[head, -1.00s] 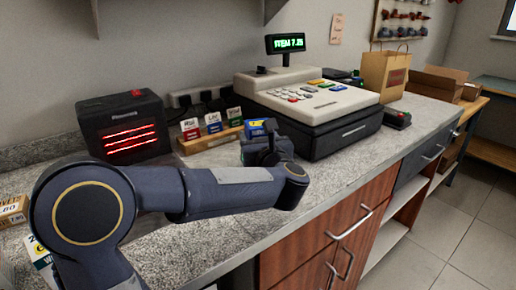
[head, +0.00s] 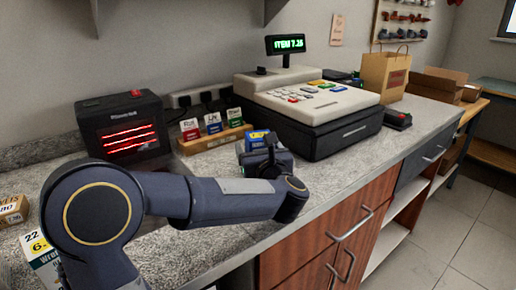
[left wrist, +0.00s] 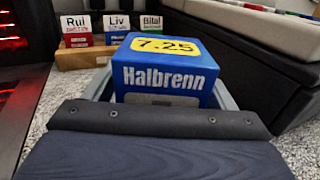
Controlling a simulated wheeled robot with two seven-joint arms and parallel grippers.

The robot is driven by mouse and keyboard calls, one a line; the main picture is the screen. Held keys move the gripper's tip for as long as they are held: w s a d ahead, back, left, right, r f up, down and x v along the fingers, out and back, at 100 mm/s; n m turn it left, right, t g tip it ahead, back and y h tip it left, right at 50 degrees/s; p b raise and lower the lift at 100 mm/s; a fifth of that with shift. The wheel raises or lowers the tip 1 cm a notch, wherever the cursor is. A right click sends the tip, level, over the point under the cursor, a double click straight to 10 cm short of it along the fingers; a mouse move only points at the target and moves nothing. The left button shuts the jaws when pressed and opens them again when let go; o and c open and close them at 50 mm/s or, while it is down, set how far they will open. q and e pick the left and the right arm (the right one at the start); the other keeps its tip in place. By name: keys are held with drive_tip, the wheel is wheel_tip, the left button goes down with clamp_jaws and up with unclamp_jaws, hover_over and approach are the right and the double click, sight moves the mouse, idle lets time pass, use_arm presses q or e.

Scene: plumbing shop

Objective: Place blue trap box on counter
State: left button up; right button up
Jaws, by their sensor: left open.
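The blue box (head: 256,139), marked Halbrenn with a yellow 7.25 label, is by the counter (head: 345,165) in front of the cash register's left side. It looks upright; its base is hidden. My left gripper (head: 262,150) is just in front of it, and my wrist partly hides the box in the head view. In the left wrist view the box (left wrist: 168,70) is between the open grey fingers (left wrist: 165,92). I cannot tell whether the fingers touch it. My right gripper is out of view.
A cash register (head: 315,105) stands right behind the box. A wooden holder with small cards (head: 212,137) and a black heater with glowing red bars (head: 125,128) are to the left. Small boxes (head: 40,255) sit at the near left. The counter's front edge runs beneath my arm.

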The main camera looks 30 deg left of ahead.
use_arm(q)
drive_tip(key=shift+r+p, duration=0.2)
drive_tip(key=shift+p, duration=0.1)
drive_tip(key=b+v, duration=0.1)
drive_tip(key=v, duration=1.1)
